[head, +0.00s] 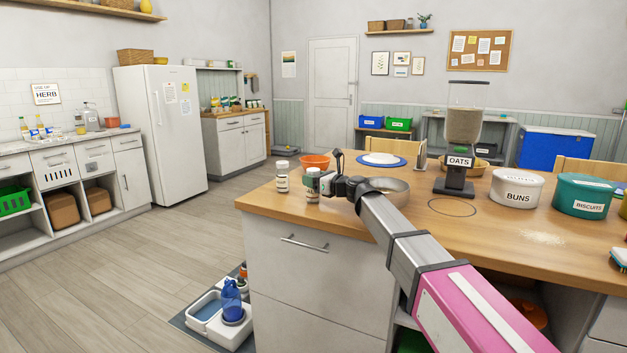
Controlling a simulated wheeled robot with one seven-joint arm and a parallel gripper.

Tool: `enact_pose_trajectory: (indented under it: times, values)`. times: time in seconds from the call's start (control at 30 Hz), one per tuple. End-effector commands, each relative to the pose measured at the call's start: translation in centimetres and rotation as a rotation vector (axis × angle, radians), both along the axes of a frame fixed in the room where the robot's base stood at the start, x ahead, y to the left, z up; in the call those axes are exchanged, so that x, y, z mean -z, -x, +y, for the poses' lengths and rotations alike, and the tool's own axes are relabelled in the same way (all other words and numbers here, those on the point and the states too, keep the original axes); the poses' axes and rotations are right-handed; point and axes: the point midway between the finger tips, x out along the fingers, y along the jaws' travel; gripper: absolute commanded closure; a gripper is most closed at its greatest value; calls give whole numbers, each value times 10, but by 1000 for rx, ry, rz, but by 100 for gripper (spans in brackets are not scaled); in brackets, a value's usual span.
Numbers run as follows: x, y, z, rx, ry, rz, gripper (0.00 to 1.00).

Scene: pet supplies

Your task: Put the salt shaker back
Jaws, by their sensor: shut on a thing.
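Two small labelled shakers stand near the left corner of the wooden counter (420,222). The left shaker (282,178) has a pale cap and stands free. The right shaker (312,190) has a greenish top and is upright at my gripper (321,184). My gripper is shut on this right shaker, reaching it from the right. The labels are too small to read, so I cannot tell which is salt. Whether the held shaker touches the counter is also unclear. A thin dark ring outline (452,207) marks the bare counter top further right.
A metal bowl (394,190) stands right behind my gripper, and an orange bowl (315,161) is beyond the shakers. An oats dispenser (462,135), a buns tin (516,190) and a biscuits tin (583,195) stand to the right. White powder (541,238) lies on the counter.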

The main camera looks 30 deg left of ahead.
Motion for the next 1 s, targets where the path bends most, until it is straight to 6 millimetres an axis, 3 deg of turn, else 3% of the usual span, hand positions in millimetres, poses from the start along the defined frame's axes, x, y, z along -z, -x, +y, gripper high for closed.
enact_pose_trajectory:
  times: [0.07, 0.1, 0.17, 0.53, 0.67, 1.0]
  values:
    - [2, 0, 0, 0, 0, 0, 77]
    - [2, 0, 0, 0, 0, 0, 42]
    - [2, 0, 0, 0, 0, 0, 23]
    - [-1, 0, -1, 0, 0, 0, 23]
    - [-1, 3, -19, 1, 0, 0, 23]
    - [-1, 10, -85, 1, 0, 0, 23]
